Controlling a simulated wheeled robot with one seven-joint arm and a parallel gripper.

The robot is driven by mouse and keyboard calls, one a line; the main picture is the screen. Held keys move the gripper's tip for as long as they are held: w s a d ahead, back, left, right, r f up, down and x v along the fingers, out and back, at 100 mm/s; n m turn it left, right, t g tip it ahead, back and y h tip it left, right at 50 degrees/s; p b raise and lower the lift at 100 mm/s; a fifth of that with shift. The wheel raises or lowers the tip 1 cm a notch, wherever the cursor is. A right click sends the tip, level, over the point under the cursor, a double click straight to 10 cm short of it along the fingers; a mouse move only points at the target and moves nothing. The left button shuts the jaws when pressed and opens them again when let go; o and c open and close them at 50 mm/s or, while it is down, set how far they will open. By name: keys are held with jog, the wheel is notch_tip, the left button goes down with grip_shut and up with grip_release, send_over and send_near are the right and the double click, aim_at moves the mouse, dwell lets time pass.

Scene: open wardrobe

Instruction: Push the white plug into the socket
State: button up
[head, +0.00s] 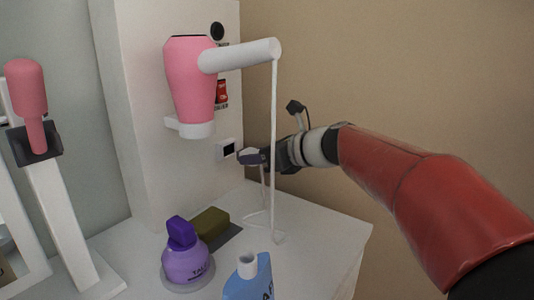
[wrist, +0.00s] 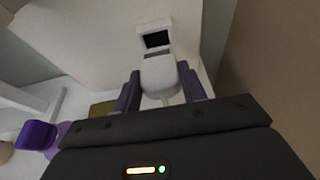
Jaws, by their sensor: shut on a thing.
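The white plug (wrist: 160,78) is between the two purple-grey fingers of my gripper (wrist: 162,92) in the wrist view, and the gripper is shut on it. The socket (wrist: 156,36) is a white plate with a dark opening on the white panel, just ahead of the plug. In the head view, my gripper (head: 254,158) is right beside the socket (head: 226,149). The plug (head: 250,151) is mostly hidden there by the fingers. I cannot tell whether the plug touches the socket. A white cord (head: 273,130) runs from the hair dryer down to the counter and toward the plug.
A pink and white hair dryer (head: 188,75) hangs on the panel above. A beige wall (head: 400,80) is at the right.

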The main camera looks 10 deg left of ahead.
aim_at(247, 150)
jog(key=shift+w+a+p, duration=0.2)
jog(key=shift+w+a, duration=0.05)
jog(key=shift+a, duration=0.25)
jog(key=shift+w+a+p, duration=0.15)
jog(key=shift+w+a, duration=0.05)
jog(key=shift+a, duration=0.25)
jog(key=shift+w+a, duration=0.25)
jog(key=shift+a, duration=0.4)
jog(key=shift+w+a, duration=0.2)
jog(key=shift+a, duration=0.4)
dwell(1.0)
jog(key=o, duration=1.2)
jog(key=v, duration=0.7)
jog(key=shift+s+d+r, duration=0.1)
jog(key=shift+s+d, duration=0.05)
jog(key=shift+d, duration=0.25)
